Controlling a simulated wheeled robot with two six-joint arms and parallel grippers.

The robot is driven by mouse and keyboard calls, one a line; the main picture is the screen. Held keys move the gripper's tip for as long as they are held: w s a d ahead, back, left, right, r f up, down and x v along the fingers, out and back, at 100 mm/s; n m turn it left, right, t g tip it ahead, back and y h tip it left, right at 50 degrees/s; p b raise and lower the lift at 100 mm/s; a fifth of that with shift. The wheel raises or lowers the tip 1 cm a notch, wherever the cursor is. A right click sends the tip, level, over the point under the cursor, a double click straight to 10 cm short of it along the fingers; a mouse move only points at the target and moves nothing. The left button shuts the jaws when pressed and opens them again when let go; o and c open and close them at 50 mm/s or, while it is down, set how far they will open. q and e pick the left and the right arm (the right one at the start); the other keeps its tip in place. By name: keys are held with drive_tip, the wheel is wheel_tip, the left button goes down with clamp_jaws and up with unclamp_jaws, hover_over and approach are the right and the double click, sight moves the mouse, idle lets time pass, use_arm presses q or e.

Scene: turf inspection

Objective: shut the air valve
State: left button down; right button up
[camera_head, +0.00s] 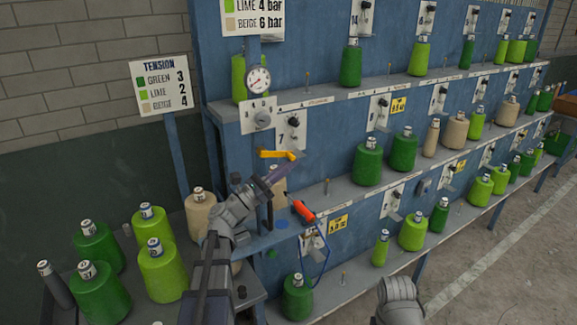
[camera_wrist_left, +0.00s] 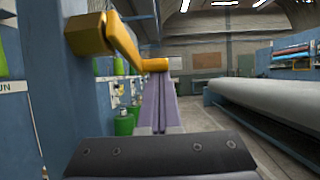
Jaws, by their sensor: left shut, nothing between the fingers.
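The air valve's yellow-orange lever (camera_head: 277,154) sits on the blue frame below a round pressure gauge (camera_head: 258,79). It lies nearly level, its free end to the right. In the left wrist view the lever (camera_wrist_left: 125,42) runs from a thick hub at left to a free end just beyond my fingertips. My left gripper (camera_head: 281,170) is shut and empty, right below the lever's free end; I cannot tell whether it touches. Its closed fingers also show in the left wrist view (camera_wrist_left: 158,103). My right gripper is out of view.
An orange-red hand tool (camera_head: 303,210) with a blue hose hangs right of my left gripper. A beige cone (camera_head: 200,214) stands left of it. Green and lime cones (camera_head: 162,270) fill the lower left. Shelves of cones stretch right. The floor (camera_head: 490,270) at lower right is clear.

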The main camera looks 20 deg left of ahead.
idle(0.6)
use_arm(q)
drive_tip(key=b+v, duration=0.3)
drive_tip(key=v, duration=0.5)
drive_tip(key=shift+r, duration=0.1)
